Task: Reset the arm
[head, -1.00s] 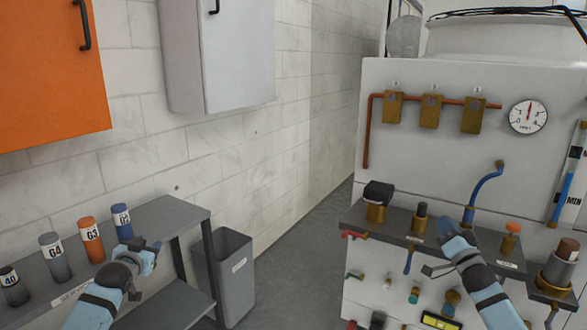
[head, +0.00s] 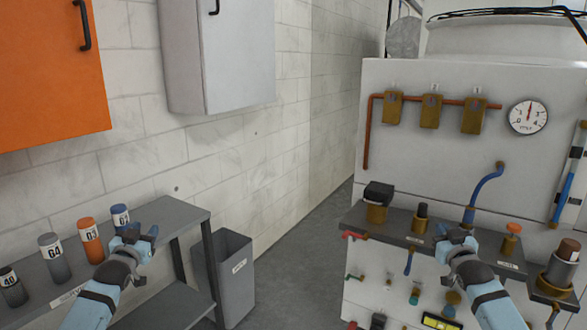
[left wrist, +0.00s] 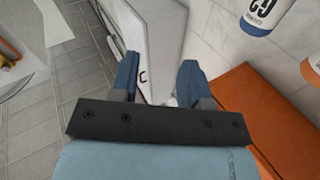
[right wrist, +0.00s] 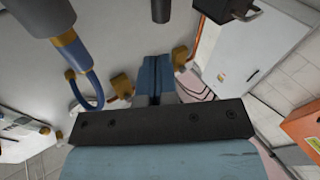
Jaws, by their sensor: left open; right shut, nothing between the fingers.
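My left gripper (head: 135,238) is raised in front of the grey shelf at the left. In the left wrist view its two blue fingers (left wrist: 158,80) stand apart with nothing between them. My right gripper (head: 456,238) is in front of the washer's ledge, below the blue curved pipe (head: 487,183). In the right wrist view its blue fingers (right wrist: 154,76) are together and hold nothing. Both forearms point up and forward in similar poses. Neither gripper visibly holds an object.
The grey shelf (head: 165,222) carries several labelled cylinders, including an orange one (head: 91,240). A grey bin (head: 237,275) stands beside it. The white washer panel (head: 440,75) has a gauge (head: 528,116), brass valves and a dark ledge with fittings. Open floor (head: 300,270) lies between.

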